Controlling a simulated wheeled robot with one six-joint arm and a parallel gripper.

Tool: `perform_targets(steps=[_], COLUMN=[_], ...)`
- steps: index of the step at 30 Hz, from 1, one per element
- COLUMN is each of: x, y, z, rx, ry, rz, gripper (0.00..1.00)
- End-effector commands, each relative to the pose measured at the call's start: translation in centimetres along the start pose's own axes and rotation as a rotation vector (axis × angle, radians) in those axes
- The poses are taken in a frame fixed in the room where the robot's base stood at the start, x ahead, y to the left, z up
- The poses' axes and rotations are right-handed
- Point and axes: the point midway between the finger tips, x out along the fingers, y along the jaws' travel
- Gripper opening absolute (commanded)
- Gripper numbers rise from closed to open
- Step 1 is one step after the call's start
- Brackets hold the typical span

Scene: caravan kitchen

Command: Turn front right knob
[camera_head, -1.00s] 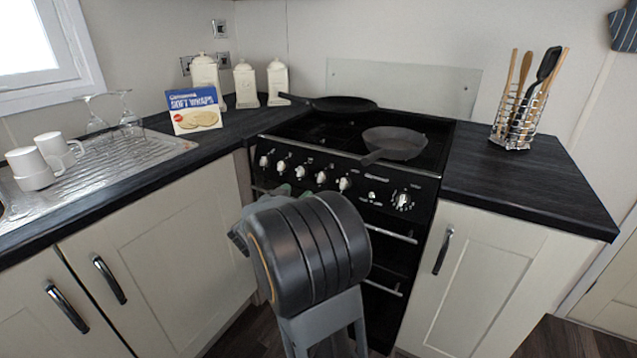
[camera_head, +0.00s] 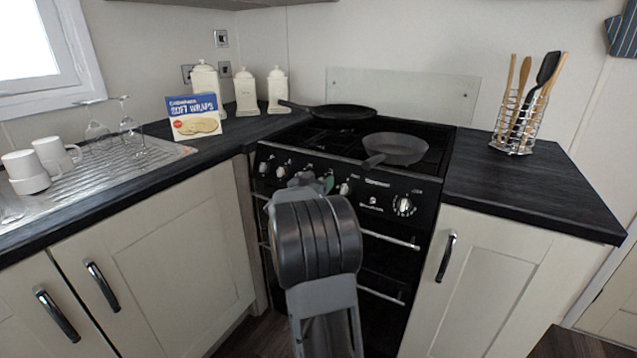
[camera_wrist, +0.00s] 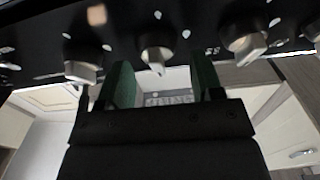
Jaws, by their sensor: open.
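The black stove has a row of silver knobs along its front panel. The rightmost knob of the row (camera_head: 345,188) shows just right of my gripper (camera_head: 313,181). Two knobs at the left of the row show too, while my gripper hides those in the middle. In the wrist view my gripper (camera_wrist: 163,82) is open, with green pads on both fingers. One knob (camera_wrist: 157,55) sits between and just beyond the fingertips, apart from both pads. Another knob (camera_wrist: 82,68) is left of the fingers and one more (camera_wrist: 245,46) is right. I cannot tell which knob is the front right one.
A larger dial (camera_head: 404,205) is at the panel's right. Oven handles (camera_head: 390,240) stick out below. A frying pan (camera_head: 394,148) and a second pan (camera_head: 343,112) stand on the hob. Dark worktops flank the stove.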

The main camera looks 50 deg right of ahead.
Motion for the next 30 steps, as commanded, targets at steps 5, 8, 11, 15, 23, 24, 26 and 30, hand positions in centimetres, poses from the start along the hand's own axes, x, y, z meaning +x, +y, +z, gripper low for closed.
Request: perform_targets(steps=[5, 8, 11, 15, 23, 24, 26, 30], x=[0.01, 0.0, -0.01, -0.02, -0.02, -0.02, -0.02, -0.02], y=[0.0, 0.0, 0.0, 0.0, 0.01, 0.01, 0.01, -0.02], z=[-0.01, -0.02, -0.02, -0.02, -0.03, -0.05, -0.11, -0.27], rx=[0.0, 0.0, 0.0, 0.0, -0.001, -0.003, -0.009, -0.048], ry=[0.0, 0.0, 0.0, 0.0, 0.0, 0.0, 0.0, -0.001], rz=[0.0, 0.0, 0.0, 0.0, 0.0, -0.001, -0.004, -0.022], gripper=[0.6, 0.53, 0.44, 0.3, 0.12, 0.12, 0.12, 0.12])
